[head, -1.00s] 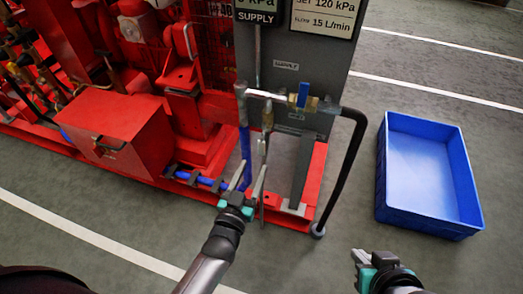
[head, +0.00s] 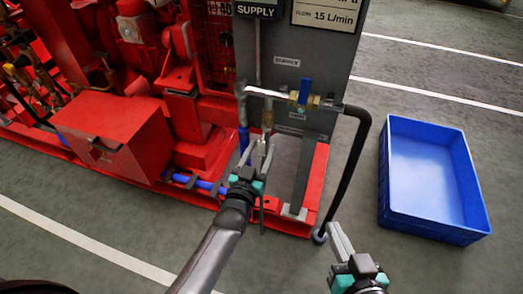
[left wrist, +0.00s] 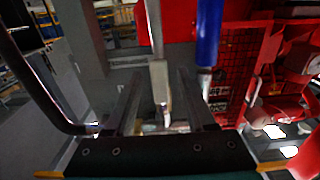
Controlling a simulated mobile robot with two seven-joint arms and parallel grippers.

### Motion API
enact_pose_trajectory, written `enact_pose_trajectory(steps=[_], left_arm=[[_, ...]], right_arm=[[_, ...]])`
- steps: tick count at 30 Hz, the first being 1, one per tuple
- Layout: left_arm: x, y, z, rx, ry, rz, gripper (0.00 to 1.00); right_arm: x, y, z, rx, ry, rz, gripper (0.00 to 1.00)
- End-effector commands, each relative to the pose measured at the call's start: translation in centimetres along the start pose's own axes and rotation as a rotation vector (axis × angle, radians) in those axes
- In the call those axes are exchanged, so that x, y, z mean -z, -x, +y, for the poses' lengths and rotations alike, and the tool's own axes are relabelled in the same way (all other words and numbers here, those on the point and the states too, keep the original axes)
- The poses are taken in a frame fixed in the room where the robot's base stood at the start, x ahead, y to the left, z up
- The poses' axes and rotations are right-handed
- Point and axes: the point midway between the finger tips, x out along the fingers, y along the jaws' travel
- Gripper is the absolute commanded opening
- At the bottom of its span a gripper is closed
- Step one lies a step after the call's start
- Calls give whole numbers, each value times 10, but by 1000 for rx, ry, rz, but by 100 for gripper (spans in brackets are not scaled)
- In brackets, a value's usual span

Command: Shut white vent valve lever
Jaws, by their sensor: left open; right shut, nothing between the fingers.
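A brass vent valve (head: 267,117) hangs on a short branch under the horizontal pipe on the grey panel. A narrow pale lever-like piece (head: 263,146) hangs below it, partly hidden by my fingers. In the left wrist view a pale upright bar (left wrist: 159,80), seemingly this lever, stands between the two fingers. My left gripper (head: 260,152) is open, with its fingers on either side of the piece; contact cannot be told. My right gripper (head: 336,236) is shut and empty, low at the right, away from the valve.
A blue-handled valve (head: 304,92) sits on the pipe just right of the vent branch. A black hose (head: 358,150) drops from the pipe's right end. Red machinery (head: 115,130) fills the left. A blue crate (head: 440,225) stands on the floor at right.

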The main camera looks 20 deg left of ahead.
Motion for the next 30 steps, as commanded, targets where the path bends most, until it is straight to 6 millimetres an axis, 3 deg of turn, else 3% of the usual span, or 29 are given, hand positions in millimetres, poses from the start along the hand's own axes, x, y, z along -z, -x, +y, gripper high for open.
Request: enact_pose_trajectory(steps=[17,30], left_arm=[[0,-8,0,0,0,0,55],[0,-8,0,0,0,-1,6]], right_arm=[[4,0,-6,16,-13,68,0],[3,0,-6,15,-12,67,0]])
